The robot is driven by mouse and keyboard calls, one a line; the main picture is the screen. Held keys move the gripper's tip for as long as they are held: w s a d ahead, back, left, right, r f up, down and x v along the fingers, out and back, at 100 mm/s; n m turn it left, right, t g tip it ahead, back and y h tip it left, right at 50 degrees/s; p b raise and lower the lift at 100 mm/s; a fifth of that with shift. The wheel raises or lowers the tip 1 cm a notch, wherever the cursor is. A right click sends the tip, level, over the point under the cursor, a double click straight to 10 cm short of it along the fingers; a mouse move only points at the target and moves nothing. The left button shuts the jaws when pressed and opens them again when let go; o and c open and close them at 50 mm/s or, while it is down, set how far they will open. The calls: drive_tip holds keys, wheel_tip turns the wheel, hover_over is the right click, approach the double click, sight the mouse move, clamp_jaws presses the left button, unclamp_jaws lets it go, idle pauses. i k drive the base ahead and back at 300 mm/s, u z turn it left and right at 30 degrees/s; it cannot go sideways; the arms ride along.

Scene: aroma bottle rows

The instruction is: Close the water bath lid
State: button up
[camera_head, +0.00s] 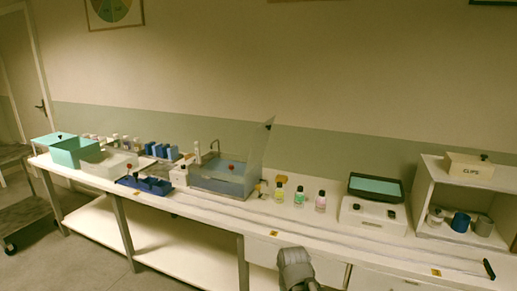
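The water bath (208,187) is a grey open-topped basin with bluish contents, on the long white bench left of centre. Its lid (258,150) is a clear panel standing up, slightly tilted, along the basin's right side, with a small dark piece (269,126) at its top corner. The lid is open. A small red item shows in the basin. A rounded grey part of my own arm (295,267) shows at the bottom, in front of the bench edge and well below the bath. My gripper's fingers do not show.
Three small bottles (299,196) stand right of the bath, then a white device (374,213) with a dark-framed panel. A shelf box (455,200) is at the right. Blue racks (146,184) and green boxes (75,151) stand left. The bench's front strip is mostly clear.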

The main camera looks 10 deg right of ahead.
sight(262, 137)
drive_tip(key=z, duration=0.1)
drive_tip(key=i, duration=1)
drive_tip(key=u, duration=0.1)
